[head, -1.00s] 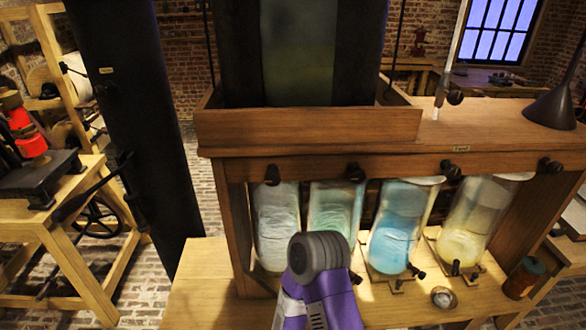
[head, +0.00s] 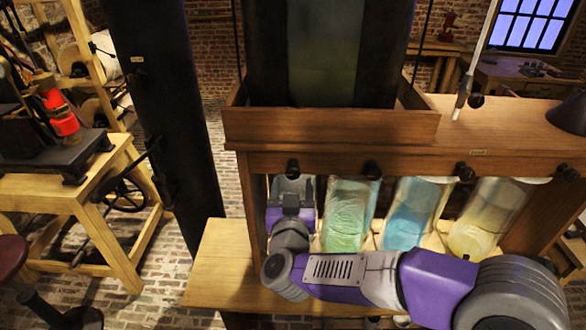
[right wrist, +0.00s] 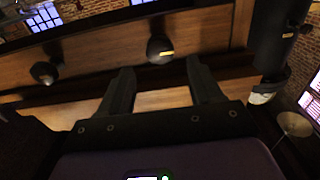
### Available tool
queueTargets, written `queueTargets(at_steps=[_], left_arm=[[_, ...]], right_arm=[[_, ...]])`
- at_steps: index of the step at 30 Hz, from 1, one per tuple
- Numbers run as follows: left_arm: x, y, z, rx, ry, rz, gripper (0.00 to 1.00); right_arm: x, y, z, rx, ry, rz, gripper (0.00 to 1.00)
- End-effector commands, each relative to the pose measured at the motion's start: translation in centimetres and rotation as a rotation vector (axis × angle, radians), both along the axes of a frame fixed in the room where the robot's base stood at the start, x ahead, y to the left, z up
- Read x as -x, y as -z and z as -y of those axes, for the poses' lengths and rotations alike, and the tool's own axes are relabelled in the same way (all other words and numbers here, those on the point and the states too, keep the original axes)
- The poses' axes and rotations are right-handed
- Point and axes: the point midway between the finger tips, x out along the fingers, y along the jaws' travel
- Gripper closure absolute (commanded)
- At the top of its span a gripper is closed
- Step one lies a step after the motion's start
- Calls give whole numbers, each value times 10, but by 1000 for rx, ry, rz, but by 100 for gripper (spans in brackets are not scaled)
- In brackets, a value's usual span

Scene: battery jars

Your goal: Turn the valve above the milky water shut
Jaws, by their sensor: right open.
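The row of jars stands under a wooden beam. The leftmost jar, with the whitish water (head: 291,186), is mostly hidden behind my right gripper (head: 291,196). Above it a dark valve knob (head: 292,169) sticks out of the beam. My right gripper is open and empty, with its fingers just below and in front of this knob. My left gripper is not in view.
Green (head: 345,215), blue (head: 412,212) and yellow (head: 488,215) jars stand to the right, with their own valve knobs (head: 371,170) above. A neighbouring knob (right wrist: 43,72) shows in the wrist view. A thick black column (head: 160,110) rises left of the bench.

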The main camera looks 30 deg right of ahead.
Motion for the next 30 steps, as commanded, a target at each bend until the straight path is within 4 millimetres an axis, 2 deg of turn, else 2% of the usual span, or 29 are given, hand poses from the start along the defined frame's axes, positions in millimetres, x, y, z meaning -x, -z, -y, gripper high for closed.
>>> queueTargets(at_steps=[6,12,23,30], left_arm=[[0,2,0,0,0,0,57],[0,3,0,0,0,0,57],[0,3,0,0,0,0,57],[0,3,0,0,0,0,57]], right_arm=[[-31,2,19,-2,2,-3,36],[-51,2,31,-2,-1,-3,36],[-56,2,34,-1,-2,-3,36],[-56,2,34,-1,-3,-3,72]])
